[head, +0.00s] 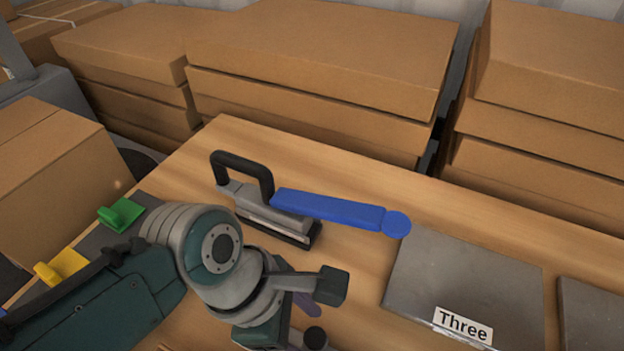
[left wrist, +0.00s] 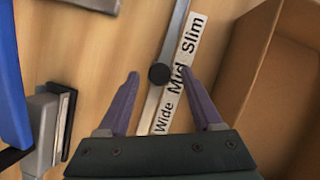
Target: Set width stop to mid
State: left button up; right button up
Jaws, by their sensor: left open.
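The width stop is a black round knob (left wrist: 160,73) on a narrow grey rail (left wrist: 176,30) in the left wrist view. A white label (left wrist: 190,42) beside the rail reads Wide, Mid, Slim. The knob sits beside the word Mid. My left gripper (left wrist: 162,76) is open, with its purple fingertips on either side of the knob and a gap on each side. In the head view my left gripper (head: 302,305) hides most of the rail; a black knob (head: 315,337) shows at the bottom edge. My right gripper is in neither view.
A sealer with a black handle and blue lever (head: 335,208) stands behind my left gripper. A grey plate marked Three (head: 470,280) lies to the right. Green (head: 120,214) and yellow (head: 60,267) tabs are at left. Cardboard boxes (head: 320,50) line the back.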

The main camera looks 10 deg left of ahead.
pick_arm(q)
jog(key=p+v, duration=0.4)
jog(key=v, duration=0.5)
jog(key=shift+r, duration=0.3)
jog(key=shift+a, duration=0.1)
